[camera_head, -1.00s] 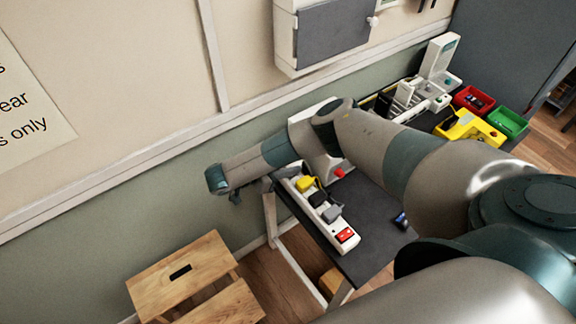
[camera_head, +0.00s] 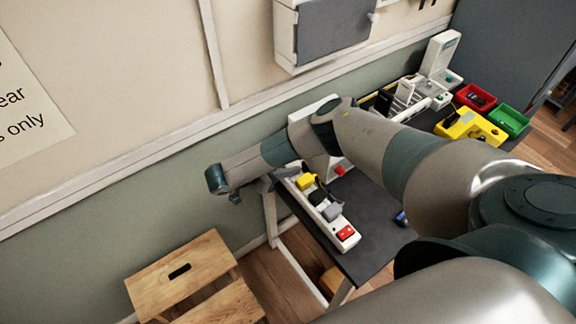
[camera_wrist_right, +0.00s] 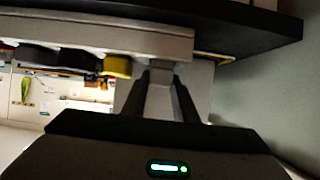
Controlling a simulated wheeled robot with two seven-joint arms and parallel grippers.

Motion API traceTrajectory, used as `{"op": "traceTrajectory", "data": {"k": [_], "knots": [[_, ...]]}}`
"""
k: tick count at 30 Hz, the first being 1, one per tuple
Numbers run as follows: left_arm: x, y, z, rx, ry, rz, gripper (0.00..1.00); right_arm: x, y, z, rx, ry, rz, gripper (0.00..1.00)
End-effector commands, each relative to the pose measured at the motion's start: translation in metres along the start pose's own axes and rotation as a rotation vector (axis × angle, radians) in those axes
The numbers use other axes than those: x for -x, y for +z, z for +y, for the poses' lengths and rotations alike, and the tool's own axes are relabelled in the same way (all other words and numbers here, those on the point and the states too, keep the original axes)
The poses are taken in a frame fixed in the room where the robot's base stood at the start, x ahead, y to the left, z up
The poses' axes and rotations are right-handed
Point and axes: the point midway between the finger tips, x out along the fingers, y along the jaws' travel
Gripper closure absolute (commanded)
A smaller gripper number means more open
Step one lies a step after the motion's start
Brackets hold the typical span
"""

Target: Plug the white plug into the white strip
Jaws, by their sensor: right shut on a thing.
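The white strip (camera_head: 324,226) lies along the left edge of the dark table, with a yellow plug (camera_head: 306,182), a black plug (camera_head: 318,197) and a grey plug (camera_head: 332,212) in it and a red switch (camera_head: 346,233) at its near end. My right gripper (camera_head: 275,178) is at the strip's far end, partly hidden by my forearm. In the right wrist view, its two dark fingers (camera_wrist_right: 164,92) are shut on the pale white plug (camera_wrist_right: 160,100), whose end meets the edge of the strip (camera_wrist_right: 100,30). I cannot tell whether it is seated. My left gripper is out of view.
The dark table (camera_head: 372,215) has free room right of the strip. A red bin (camera_head: 474,97), a green bin (camera_head: 510,121) and a yellow fixture (camera_head: 470,128) stand at its far end. A wooden stool (camera_head: 180,270) is on the floor; the wall is close behind.

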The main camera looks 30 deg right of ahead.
Motion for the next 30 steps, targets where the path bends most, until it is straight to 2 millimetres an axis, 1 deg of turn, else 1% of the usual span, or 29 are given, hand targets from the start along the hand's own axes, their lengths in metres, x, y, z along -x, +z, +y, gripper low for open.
{"op": "traceTrajectory", "data": {"k": [13,14,15,16,26,30], "knots": [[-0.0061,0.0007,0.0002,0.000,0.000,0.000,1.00,-0.0032,0.0075,0.0009,0.003,0.000,-0.003,1.00],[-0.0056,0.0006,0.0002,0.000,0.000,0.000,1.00,-0.0030,0.0070,0.0009,0.002,0.000,-0.003,0.69],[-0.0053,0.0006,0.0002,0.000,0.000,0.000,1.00,-0.0028,0.0068,0.0010,0.002,0.000,-0.003,0.60],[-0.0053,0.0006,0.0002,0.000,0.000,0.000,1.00,-0.0028,0.0067,0.0009,0.002,0.000,-0.002,0.53],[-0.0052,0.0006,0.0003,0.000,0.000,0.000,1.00,-0.0020,0.0061,0.0005,0.002,0.000,-0.002,0.52],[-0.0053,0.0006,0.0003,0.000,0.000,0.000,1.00,0.0031,0.0061,-0.0001,0.001,-0.001,-0.003,0.52]]}}
